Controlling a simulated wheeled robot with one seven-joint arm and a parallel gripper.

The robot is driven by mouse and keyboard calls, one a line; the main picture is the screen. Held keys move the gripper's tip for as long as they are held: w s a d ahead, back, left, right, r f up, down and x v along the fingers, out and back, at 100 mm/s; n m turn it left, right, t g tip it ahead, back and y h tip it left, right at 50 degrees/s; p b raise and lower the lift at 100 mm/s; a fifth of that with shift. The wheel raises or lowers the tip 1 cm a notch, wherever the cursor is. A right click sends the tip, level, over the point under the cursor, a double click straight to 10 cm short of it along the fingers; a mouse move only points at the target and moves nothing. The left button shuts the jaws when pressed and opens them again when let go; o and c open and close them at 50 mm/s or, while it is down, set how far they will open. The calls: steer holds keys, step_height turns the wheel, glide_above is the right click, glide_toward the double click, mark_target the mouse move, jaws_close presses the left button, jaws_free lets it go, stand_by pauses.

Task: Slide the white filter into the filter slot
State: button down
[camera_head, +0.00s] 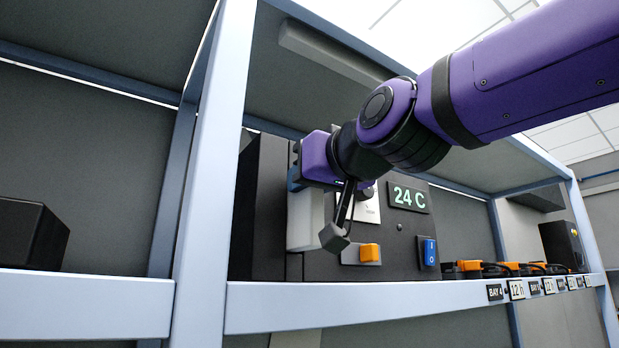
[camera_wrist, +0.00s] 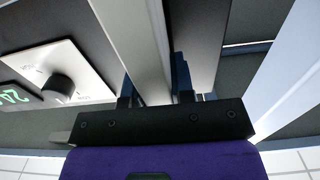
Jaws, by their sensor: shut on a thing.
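The white filter (camera_head: 304,222) is a tall pale block at the left part of the front of a black cabinet (camera_head: 395,262). My gripper (camera_head: 297,180) is at its upper end, with the fingers shut on it. In the wrist view the filter (camera_wrist: 145,45) runs up from between the two fingers of my gripper (camera_wrist: 156,92). It stands roughly upright in the head view. The filter slot cannot be made out; the filter and gripper cover that part of the cabinet. I cannot tell whether any of the filter is inside it.
The cabinet carries a 24 C display (camera_head: 408,197), a dial (camera_head: 365,193), an orange button (camera_head: 370,252) and a blue switch (camera_head: 430,253). A pale shelf post (camera_head: 212,170) stands left of the cabinet. Labels and orange-black items (camera_head: 470,268) line the shelf at right.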

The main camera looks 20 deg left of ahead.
steer(key=shift+w+a, duration=0.3)
steer(key=c, duration=0.9)
jaws_free()
steer(key=v, duration=1.1)
steer(key=shift+c, duration=0.2)
